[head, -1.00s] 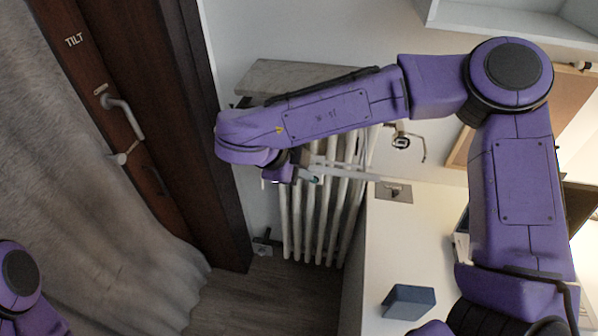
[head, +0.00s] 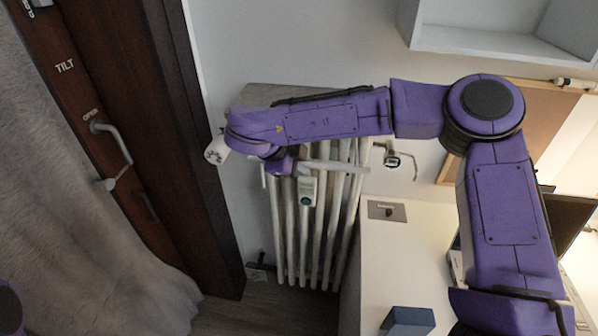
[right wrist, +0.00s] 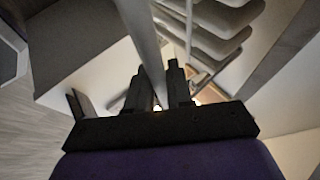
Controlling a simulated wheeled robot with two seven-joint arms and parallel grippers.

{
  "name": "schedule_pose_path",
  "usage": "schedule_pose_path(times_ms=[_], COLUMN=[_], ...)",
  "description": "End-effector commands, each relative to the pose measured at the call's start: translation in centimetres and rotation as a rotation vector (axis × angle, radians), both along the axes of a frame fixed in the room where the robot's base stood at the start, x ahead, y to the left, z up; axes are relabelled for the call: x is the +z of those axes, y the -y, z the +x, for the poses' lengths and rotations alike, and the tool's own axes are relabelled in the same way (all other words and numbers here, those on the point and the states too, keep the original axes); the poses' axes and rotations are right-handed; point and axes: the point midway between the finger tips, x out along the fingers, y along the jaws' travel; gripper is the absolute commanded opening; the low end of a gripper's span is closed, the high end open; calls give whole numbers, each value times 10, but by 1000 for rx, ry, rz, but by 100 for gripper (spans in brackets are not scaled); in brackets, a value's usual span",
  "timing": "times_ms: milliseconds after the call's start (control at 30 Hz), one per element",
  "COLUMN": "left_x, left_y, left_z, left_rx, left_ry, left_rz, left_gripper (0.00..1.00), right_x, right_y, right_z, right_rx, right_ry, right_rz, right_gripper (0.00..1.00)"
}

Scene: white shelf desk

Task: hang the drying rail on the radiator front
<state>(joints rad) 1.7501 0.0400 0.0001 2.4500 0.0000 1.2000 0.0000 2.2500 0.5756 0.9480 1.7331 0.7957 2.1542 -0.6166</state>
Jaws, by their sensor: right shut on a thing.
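The white column radiator (head: 330,225) stands against the wall between the dark door frame and the desk. My right gripper (head: 300,166) is in front of its upper part, largely covered by my own forearm and wrist. It is shut on the drying rail (head: 338,167), a pale bar that extends to the right across the radiator columns. In the right wrist view the rail (right wrist: 147,45) runs up from between the dark fingers (right wrist: 157,92), with radiator columns (right wrist: 222,45) beyond it. I cannot tell whether the rail touches the radiator. My left gripper is out of view.
A small white device (head: 307,191) sits on the radiator front, below the gripper. The desk (head: 385,250) is close on the right, with a blue block (head: 407,320) on it. A door handle (head: 112,140) and curtain (head: 90,230) are left. A wall shelf (head: 490,42) is upper right.

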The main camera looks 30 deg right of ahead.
Motion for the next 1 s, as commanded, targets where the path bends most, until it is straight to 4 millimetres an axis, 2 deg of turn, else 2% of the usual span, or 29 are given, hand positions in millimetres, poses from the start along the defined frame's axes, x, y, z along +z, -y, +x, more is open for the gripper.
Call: schedule_pose_path(times_ms=[67,400,833,867,900,933,1000], left_x=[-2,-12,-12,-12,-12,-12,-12], left_y=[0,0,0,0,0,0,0], left_z=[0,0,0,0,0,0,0], left_rx=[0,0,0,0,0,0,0], left_ry=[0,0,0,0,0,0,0], left_rz=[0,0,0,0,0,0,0], left_gripper=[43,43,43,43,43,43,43], right_x=[-1,-27,-32,-32,-32,-32,-32], right_y=[4,3,3,3,3,3,3], right_z=[5,4,4,4,4,4,4], right_rx=[-1,0,0,0,0,0,0], right_ry=[2,1,1,1,1,1,1], right_rz=[0,-1,-1,-1,-1,-1,-1], right_gripper=[0,0,0,30,43,50,50])
